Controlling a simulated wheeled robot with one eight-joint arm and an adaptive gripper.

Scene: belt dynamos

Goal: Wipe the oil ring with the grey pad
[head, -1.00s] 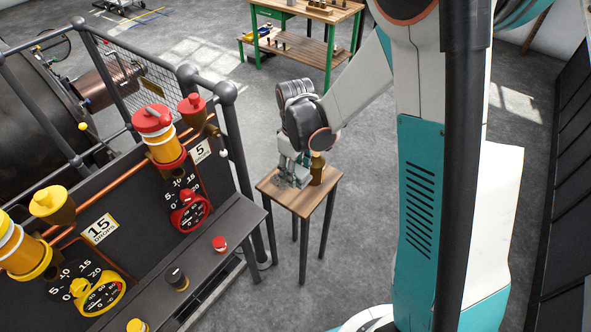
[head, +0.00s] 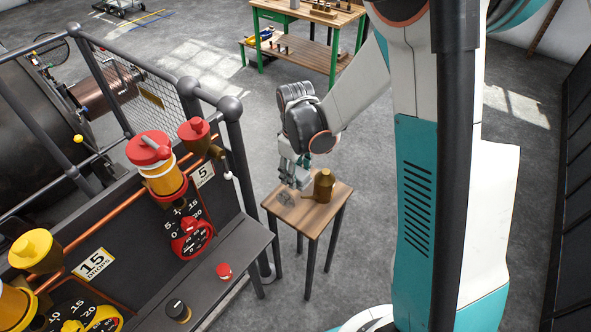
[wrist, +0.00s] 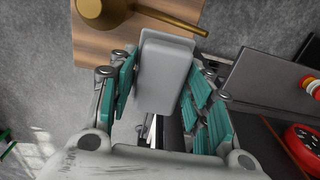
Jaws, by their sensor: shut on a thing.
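The grey pad (wrist: 165,72) is held between the teal-lined fingers of my gripper (wrist: 160,95) in the wrist view. In the head view my gripper (head: 296,182) hangs over the back left part of a small wooden table (head: 311,222). A dark, smudged mark, apparently the oil ring (head: 286,197), shows on the tabletop just below and left of the fingers. In the wrist view the pad and gripper hide part of the table, and no ring shows there. I cannot tell whether the pad touches the wood.
A brass oil can (head: 324,187) stands on the table, close to the right of my gripper; its spout shows in the wrist view. A dark panel shelf with a red button (head: 223,270) lies left of the table. The floor to the right is clear.

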